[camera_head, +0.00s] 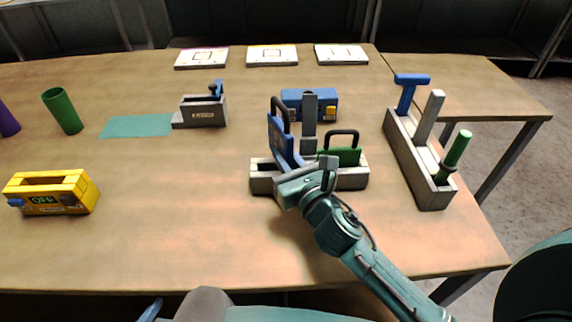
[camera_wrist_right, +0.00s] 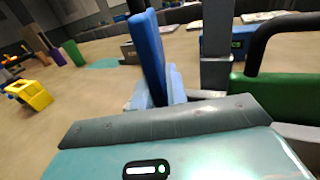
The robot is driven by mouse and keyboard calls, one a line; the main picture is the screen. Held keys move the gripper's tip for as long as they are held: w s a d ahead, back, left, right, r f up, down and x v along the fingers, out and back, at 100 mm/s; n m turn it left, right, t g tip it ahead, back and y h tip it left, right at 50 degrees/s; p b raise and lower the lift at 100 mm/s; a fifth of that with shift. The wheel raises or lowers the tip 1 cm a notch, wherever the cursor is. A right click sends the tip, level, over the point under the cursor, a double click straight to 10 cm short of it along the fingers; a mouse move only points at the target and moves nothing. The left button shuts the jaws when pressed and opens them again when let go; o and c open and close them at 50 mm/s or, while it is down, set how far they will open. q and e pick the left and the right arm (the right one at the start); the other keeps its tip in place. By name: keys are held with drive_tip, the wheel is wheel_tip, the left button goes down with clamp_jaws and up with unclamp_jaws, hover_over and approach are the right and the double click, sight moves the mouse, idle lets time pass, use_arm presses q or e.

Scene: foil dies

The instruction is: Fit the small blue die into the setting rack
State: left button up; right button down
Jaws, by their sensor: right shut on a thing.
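The blue die (camera_head: 281,138) is an upright plate with a black loop handle on top. It also shows nearly edge-on in the right wrist view (camera_wrist_right: 148,50). My right gripper (camera_head: 296,174) is shut on the die near its lower part. The setting rack (camera_head: 352,181) is a low pale grey block with slots at the table's middle. The die appears over its left half, slightly tilted; whether its lower edge is in a slot is hidden by the gripper. A dark slot shows at the rack's left end. My left gripper is not in view.
A green die (camera_head: 345,156) with a black handle stands in the rack's right half. A dark grey post (camera_head: 309,108) and a blue box (camera_head: 327,101) stand behind. A tool holder (camera_head: 431,197) is at right, a yellow box (camera_head: 80,196) at left. The front table is clear.

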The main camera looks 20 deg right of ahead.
drive_tip(key=shift+f, duration=0.55)
drive_tip(key=shift+f, duration=0.2)
drive_tip(key=c, duration=1.4)
unclamp_jaws()
drive_tip(key=shift+r, duration=0.2)
drive_tip(key=s, duration=0.3)
drive_tip(key=s+d+b, duration=0.1)
drive_tip(key=s, duration=0.3)
drive_tip(key=s+d+b, duration=0.1)
drive_tip(key=s, duration=0.3)
drive_tip(key=shift+d+f, duration=0.1)
drive_tip(key=shift+f, duration=0.1)
drive_tip(key=shift+s+r, duration=0.1)
drive_tip(key=shift+s, duration=0.3)
